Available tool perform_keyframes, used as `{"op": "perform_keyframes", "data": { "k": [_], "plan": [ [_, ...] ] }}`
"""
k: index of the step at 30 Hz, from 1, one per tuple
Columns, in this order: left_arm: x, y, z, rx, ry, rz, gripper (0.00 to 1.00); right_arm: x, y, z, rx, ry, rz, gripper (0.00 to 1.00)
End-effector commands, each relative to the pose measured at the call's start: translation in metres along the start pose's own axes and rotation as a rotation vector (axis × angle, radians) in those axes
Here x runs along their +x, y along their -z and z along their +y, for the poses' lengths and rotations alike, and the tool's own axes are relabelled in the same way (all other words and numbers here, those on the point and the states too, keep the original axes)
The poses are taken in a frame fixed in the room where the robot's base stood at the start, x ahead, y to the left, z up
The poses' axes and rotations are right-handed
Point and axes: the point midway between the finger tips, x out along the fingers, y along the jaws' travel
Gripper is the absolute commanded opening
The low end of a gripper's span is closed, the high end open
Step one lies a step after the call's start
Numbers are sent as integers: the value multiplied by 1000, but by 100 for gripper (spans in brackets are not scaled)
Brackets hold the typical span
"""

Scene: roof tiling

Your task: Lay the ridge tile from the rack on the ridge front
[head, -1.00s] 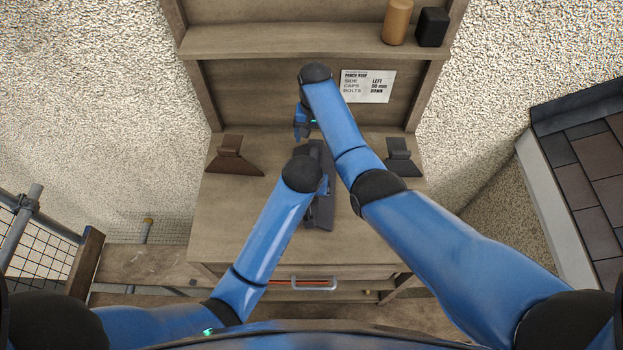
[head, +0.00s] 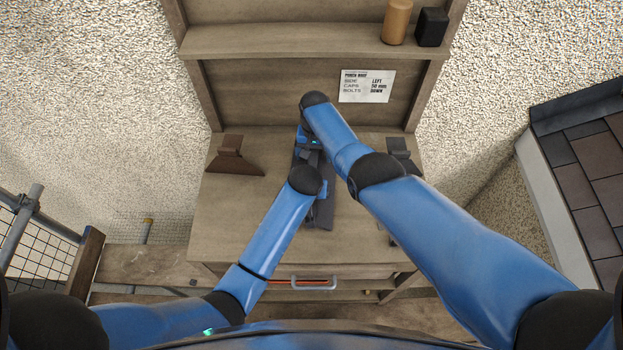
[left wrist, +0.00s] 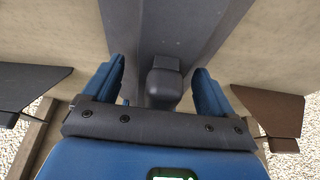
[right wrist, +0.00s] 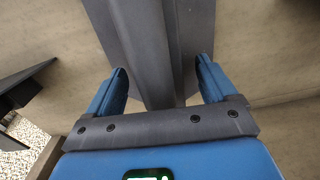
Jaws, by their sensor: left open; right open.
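The dark grey ridge tile (head: 326,214) lies lengthwise on the wooden bench, partly hidden by my arms. My left gripper (head: 322,188) is open over its near part. In the left wrist view, the tile (left wrist: 180,28) runs away ahead, and a dark rounded block (left wrist: 164,88) on it sits between the fingers. My right gripper (head: 309,146) is open at the tile's far part. In the right wrist view, the tile's raised middle (right wrist: 150,50) passes between the open fingers. I cannot tell whether the fingers touch it. The ridge front is not clearly in view.
A brown angled piece (head: 236,158) stands left on the bench (head: 225,220), a dark grey one (head: 399,153) right. A note (head: 367,86) hangs on the back board. A shelf (head: 300,40) holds a tan cylinder (head: 397,22) and black block (head: 432,27). A tiled roof (head: 585,165) is at right.

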Motion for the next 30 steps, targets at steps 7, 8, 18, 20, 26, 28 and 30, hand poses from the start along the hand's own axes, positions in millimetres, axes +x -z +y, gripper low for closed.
{"op": "perform_keyframes", "data": {
  "k": [7,8,18,20,26,28,30],
  "plan": [
    [0,0,0,0,0,0,86,0,0,0,0,0,0,85],
    [0,0,0,0,0,0,84,0,0,0,0,0,0,84],
    [0,0,0,0,0,-1,32,0,0,0,0,0,-1,32],
    [0,0,0,0,0,-1,23,0,0,0,0,0,-1,22],
    [1,-1,0,0,1,-3,0,0,0,0,0,0,-2,0],
    [2,-2,0,0,1,-4,0,0,-1,0,0,0,-2,0],
    [2,-2,0,0,1,-4,0,0,-1,0,0,0,-3,0]
  ]
}}
